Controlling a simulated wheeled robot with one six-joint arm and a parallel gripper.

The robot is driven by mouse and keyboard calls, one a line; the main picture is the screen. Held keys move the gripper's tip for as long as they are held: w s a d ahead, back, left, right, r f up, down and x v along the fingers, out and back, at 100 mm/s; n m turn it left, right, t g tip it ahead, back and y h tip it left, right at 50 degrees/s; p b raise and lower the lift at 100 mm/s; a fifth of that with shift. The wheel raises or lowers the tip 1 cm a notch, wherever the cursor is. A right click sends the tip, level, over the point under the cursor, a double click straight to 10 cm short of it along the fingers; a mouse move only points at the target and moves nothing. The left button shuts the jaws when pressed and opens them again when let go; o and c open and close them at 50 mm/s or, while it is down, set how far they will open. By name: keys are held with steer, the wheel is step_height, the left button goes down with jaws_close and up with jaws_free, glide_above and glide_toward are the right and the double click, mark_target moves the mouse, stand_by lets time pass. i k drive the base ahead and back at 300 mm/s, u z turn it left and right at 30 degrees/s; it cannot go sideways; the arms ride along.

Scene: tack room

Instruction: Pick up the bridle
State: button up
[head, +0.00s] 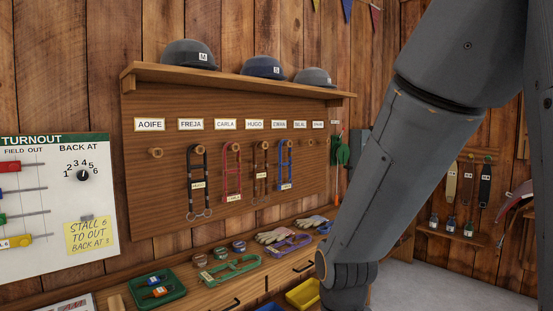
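Several pieces of horse headgear hang from pegs on the wooden wall board (140,200). A dark one (190,170) with metal rings at its bottom hangs under FREJA, and a brown one (254,172) hangs under HUGO. Either could be the bridle; I cannot tell which. A red one (224,175) hangs under CARLA and a blue one (280,165) hangs to the right of HUGO's. A green one (231,270) and a purple one (290,245) lie on the counter below. My arm crosses the right side; my gripper is not in view.
Helmets (188,54) stand on the shelf (225,83) above the pegs. The counter holds a green tray (172,297), round tins (200,260) and gloves (272,236). A yellow bin (303,293) sits below the counter. Grey floor (450,270) shows clear at right.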

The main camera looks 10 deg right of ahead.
mark_target(260, 174)
steer(key=z, duration=0.25)
steer(key=i, duration=0.35)
steer(key=z, duration=1.05)
steer(key=i, duration=1.55)
steer(key=u, duration=0.7)
steer(key=i, duration=0.7)
steer(key=u, duration=0.55)
